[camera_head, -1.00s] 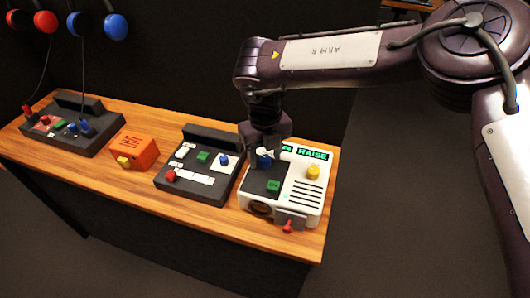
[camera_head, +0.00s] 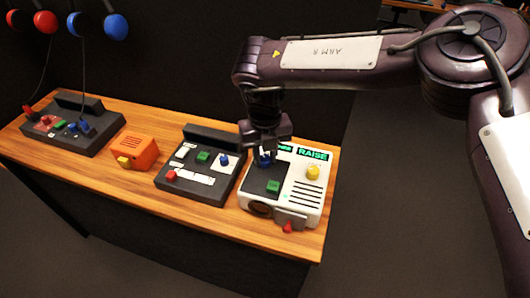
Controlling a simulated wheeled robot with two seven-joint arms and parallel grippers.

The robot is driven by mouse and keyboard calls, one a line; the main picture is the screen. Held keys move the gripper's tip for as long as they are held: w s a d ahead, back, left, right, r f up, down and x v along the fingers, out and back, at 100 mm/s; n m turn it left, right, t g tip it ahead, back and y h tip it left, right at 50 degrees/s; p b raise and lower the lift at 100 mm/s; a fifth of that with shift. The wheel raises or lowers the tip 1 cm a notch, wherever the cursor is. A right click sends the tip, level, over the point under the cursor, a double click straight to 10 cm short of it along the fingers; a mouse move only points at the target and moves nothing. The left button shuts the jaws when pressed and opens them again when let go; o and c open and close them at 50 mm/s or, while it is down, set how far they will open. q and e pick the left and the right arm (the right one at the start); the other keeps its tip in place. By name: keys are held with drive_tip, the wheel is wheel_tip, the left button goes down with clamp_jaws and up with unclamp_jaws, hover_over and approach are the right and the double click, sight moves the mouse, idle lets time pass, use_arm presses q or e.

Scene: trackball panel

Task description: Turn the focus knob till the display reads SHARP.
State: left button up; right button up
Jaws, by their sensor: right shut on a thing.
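A white box-shaped device (camera_head: 304,203) stands at the right end of the wooden bench. Its green-lettered display (camera_head: 313,154) reads RAISE; a second lit display to its left is partly hidden by my gripper. A blue knob (camera_head: 265,162) sits at the back left of its dark panel, and a yellow knob (camera_head: 313,172) on the right of its top. I cannot read which is labelled focus. My right gripper (camera_head: 265,153) points down at the blue knob and is shut on it; its fingers partly hide the knob. My left gripper is out of view.
A green button (camera_head: 273,187) sits in front of the blue knob, and a red lever (camera_head: 288,227) at the device's front. A dark console (camera_head: 205,195), an orange box (camera_head: 143,152) and another console (camera_head: 60,140) stand leftward. Bare wood (camera_head: 110,190) runs along the front.

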sight(265, 158)
drive_tip(key=m, duration=0.3)
drive_tip(key=shift+m+p, duration=0.45)
drive_tip(key=shift+m, duration=1.65)
drive_tip(key=shift+w+r, duration=0.1)
drive_tip(key=o, duration=1)
wheel_tip(265, 158, up, 8)
drive_tip(key=shift+f, duration=0.15)
